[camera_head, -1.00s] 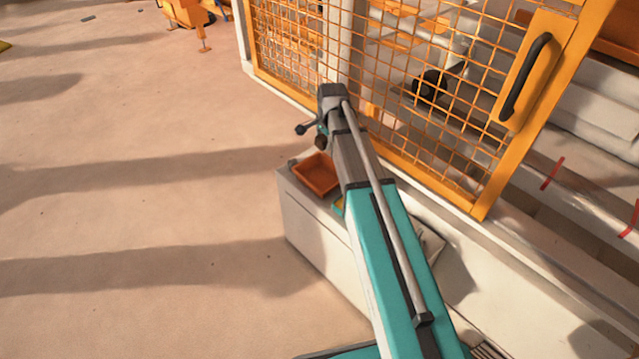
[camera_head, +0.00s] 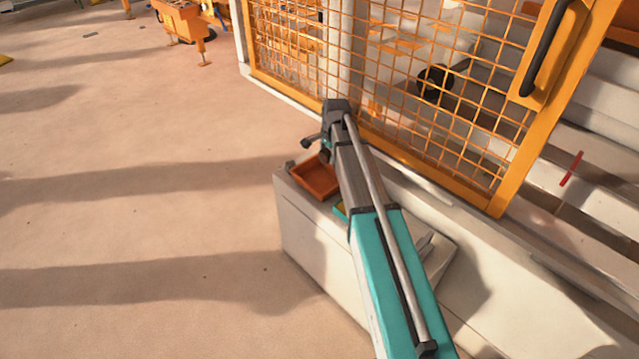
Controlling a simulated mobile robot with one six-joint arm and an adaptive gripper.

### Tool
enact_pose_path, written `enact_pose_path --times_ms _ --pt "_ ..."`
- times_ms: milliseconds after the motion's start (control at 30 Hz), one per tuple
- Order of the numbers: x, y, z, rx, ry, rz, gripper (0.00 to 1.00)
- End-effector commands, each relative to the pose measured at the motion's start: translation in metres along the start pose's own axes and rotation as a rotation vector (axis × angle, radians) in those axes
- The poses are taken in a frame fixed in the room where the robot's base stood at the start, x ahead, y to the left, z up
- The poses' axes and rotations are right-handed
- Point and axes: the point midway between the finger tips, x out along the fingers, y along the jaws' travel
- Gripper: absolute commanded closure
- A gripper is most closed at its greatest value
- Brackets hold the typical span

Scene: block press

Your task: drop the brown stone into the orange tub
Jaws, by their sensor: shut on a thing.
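The orange tub (camera_head: 304,184) sits open on top of a pale block near the middle of the picture. My arm reaches up from the bottom right, and its links cover the tub's right side. My gripper (camera_head: 325,148) is at the far end of the arm, small and partly hidden by the arm. It is shut on the brown stone (camera_head: 325,157), a small dark lump just under it. In the picture the stone is at the tub's far edge. I cannot tell how high it is above the tub.
The pale block (camera_head: 315,235) has a yellow-green item (camera_head: 340,210) on it, mostly behind my arm. An orange mesh fence (camera_head: 430,90) with a black handle (camera_head: 545,50) stands close behind and right. Open floor (camera_head: 140,200) lies to the left. An orange cart (camera_head: 185,20) stands far back.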

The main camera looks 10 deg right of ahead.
Motion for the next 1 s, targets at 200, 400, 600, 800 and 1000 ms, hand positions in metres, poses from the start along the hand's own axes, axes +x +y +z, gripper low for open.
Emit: enact_pose_path --times_ms 200,400,600,800,1000 --pt "0.001 0.000 -0.001 0.000 0.000 0.000 0.82" --pt "0.001 0.000 -0.001 0.000 0.000 0.000 0.82" --pt "0.005 0.001 -0.001 0.000 0.000 0.000 0.82" --pt "0.015 0.003 0.000 0.000 0.000 0.000 0.82" --pt "0.030 0.005 -0.001 0.000 0.000 0.000 0.82"
